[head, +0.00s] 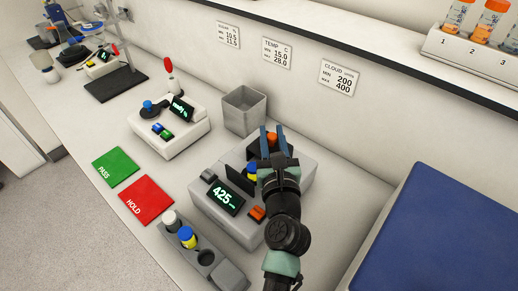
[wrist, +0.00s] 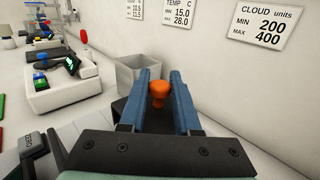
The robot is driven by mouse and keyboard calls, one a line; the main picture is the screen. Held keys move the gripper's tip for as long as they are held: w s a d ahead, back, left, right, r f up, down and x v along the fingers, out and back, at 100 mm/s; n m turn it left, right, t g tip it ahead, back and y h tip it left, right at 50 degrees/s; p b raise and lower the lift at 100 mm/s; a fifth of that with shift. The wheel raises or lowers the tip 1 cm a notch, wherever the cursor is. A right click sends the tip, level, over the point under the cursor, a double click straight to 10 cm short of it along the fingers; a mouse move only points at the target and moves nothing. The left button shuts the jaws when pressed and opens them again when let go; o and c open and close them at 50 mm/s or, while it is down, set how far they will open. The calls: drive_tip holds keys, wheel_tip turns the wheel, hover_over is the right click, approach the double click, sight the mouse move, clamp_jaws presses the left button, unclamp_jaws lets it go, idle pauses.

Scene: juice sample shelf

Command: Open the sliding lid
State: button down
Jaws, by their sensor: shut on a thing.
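The white meter (head: 222,210) with the green "425" display (head: 226,197) has a dark sliding lid, mostly hidden behind my gripper. The lid's orange knob (head: 271,140) stands between the blue fingers of my gripper (head: 272,136). In the wrist view the orange knob (wrist: 158,90) sits between the two fingers of my gripper (wrist: 160,88), which is shut on it. A vial (head: 251,171) with a blue cap and yellow band shows in the meter, beside a dark upright panel (head: 239,179). The lid's exact edges are hidden.
A grey open bin (head: 243,110) stands behind the meter. A vial rack (head: 217,268) holds two capped vials in front. Green PASS (head: 115,166) and red HOLD (head: 146,200) mats lie left. A second instrument (head: 160,141) stands farther back, and a blue-topped box (head: 440,235) stands right.

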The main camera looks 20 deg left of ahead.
drive_tip(key=shift+w+d, duration=0.35)
drive_tip(key=shift+w, duration=0.55)
drive_tip(key=c, duration=0.6)
unclamp_jaws()
drive_tip(key=shift+s, duration=0.15)
drive_tip(key=v, duration=1.2)
drive_tip(key=shift+s+d+b, duration=0.2)
drive_tip(key=shift+s+b, duration=0.15)
